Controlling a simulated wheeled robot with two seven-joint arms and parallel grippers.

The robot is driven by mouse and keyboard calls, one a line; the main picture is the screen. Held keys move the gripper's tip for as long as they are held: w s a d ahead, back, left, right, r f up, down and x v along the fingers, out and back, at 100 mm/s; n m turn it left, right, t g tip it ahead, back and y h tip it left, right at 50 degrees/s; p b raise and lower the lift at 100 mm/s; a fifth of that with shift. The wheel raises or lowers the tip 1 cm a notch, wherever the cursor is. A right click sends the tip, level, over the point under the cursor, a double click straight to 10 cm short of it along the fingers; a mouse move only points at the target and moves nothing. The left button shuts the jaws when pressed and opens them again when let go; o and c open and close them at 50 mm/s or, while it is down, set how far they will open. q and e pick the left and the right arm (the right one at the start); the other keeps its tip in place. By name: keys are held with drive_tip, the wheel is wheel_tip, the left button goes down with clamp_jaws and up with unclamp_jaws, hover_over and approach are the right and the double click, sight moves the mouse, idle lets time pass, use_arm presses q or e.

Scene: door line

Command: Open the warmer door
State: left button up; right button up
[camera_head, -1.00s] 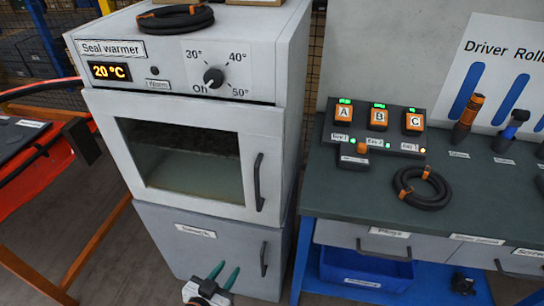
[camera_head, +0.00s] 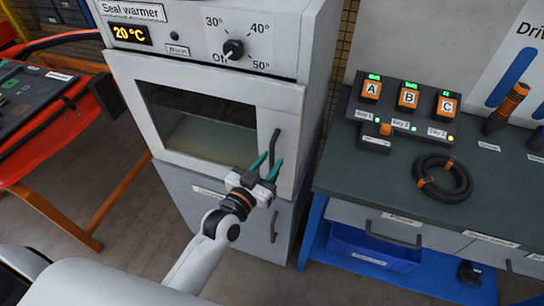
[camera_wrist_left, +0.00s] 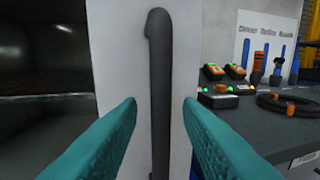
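In the left wrist view the fingertips (camera_wrist_left: 162,103) stand either side of the handle, with gaps to both. My right gripper is not in view.
A lower grey cabinet door with its own handle (camera_head: 274,227) is under the warmer. A green-topped workbench (camera_head: 345,170) with lettered units and a coiled black cable (camera_head: 442,178) stands close at right. An orange-framed cart (camera_head: 45,150) is at left.

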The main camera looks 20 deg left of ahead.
use_arm(q)
drive_tip(key=shift+w+d, duration=0.2)
drive_tip(key=shift+w, duration=0.5)
clamp_jaws()
drive_tip(key=shift+s, duration=0.15)
